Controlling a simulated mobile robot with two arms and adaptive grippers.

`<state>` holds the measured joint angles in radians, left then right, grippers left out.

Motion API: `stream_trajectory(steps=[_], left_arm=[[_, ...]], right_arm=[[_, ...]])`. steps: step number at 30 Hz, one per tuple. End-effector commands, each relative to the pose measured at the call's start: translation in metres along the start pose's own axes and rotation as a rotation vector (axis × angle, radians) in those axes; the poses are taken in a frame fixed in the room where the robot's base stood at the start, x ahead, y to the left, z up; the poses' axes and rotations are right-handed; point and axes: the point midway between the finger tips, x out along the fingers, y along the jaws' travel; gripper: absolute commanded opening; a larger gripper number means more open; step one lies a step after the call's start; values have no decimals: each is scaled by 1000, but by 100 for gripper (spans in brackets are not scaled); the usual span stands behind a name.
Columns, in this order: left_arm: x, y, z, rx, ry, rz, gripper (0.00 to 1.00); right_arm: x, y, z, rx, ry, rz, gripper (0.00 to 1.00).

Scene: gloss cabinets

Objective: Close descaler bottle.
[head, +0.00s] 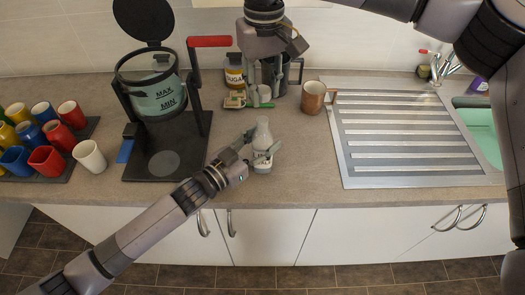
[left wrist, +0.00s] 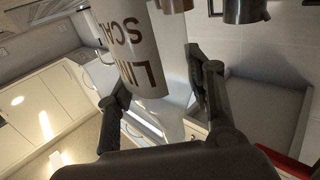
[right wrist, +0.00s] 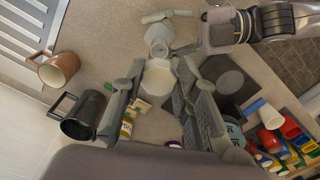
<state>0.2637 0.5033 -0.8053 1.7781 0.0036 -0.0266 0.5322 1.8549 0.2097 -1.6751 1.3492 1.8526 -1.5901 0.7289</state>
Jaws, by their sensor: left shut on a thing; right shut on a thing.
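The descaler bottle (head: 263,138) is white with a lettered label and a narrow neck, and stands upright on the counter. My left gripper (head: 261,147) is shut around its body; the label (left wrist: 138,45) shows between the fingers in the left wrist view. My right gripper (head: 265,95) is above and behind the bottle in the head view, fingers pointing down. It is shut on a pale piece (right wrist: 158,78), which looks like the bottle's cap. In the right wrist view the bottle's top (right wrist: 157,45) shows beyond this piece, apparently uncapped.
A copper mug (head: 314,98), a dark mug (head: 296,72) and a sugar jar (head: 234,72) stand near my right gripper. A black-framed machine (head: 167,150) is at left, beside several coloured cups. The metal drainer (head: 400,135) is at right. The counter just right of the bottle is clear.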

Motion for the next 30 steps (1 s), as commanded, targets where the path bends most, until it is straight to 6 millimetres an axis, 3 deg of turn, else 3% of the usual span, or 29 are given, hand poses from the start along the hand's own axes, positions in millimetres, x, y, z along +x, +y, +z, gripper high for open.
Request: stream_trajectory(steps=[13, 17, 24, 30], left_arm=[[0, 0, 0, 0, 0, 0, 0], [0, 0, 0, 0, 0, 0, 0], [0, 0, 0, 0, 0, 0, 0], [0, 0, 0, 0, 0, 0, 0]], right_arm=[[0, 0, 0, 0, 0, 0, 18], [3, 0, 0, 0, -1, 0, 18], [38, 0, 2, 0, -3, -1, 18], [50, 0, 1, 0, 3, 1, 18]])
